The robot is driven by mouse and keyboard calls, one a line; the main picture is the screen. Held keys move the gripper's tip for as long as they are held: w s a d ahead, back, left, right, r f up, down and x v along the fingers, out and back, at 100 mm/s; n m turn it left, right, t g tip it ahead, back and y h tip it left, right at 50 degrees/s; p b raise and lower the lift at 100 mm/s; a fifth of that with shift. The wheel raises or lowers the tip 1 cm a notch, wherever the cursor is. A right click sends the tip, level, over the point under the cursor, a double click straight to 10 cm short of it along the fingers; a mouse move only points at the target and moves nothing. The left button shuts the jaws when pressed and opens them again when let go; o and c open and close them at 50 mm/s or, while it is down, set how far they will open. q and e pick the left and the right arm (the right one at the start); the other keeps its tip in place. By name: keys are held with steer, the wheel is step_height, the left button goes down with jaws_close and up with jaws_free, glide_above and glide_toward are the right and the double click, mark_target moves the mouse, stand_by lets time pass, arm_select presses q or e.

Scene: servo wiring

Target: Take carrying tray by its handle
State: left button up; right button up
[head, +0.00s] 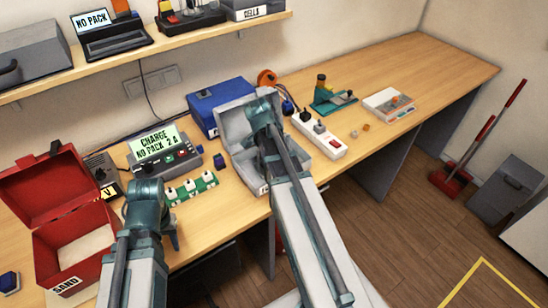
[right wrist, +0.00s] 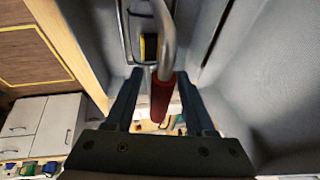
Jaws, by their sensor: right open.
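A light grey open box (head: 238,104), which looks like the carrying tray, stands on the bench, partly hidden by my right arm. In the right wrist view, a bent metal bar with a red grip (right wrist: 161,98), apparently its handle, runs between the fingers of my right gripper (right wrist: 160,76). The fingers are apart, one on each side of the bar. Grey walls (right wrist: 285,75) rise around it. The right gripper's tips are hidden in the head view. My left gripper (head: 172,236) is low at the bench's front, between the red box and the green board; its jaws are unclear.
A red open box labelled SAND (head: 72,250) stands at left. A charger (head: 165,150), a green switch board (head: 190,189) and a blue case (head: 212,108) are near the tray. A white power strip (head: 318,136) lies to its right. The bench's far right is clear.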

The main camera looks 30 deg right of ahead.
steer(key=shift+f, duration=0.25)
stand_by(0.3)
jaws_close()
stand_by(1.3)
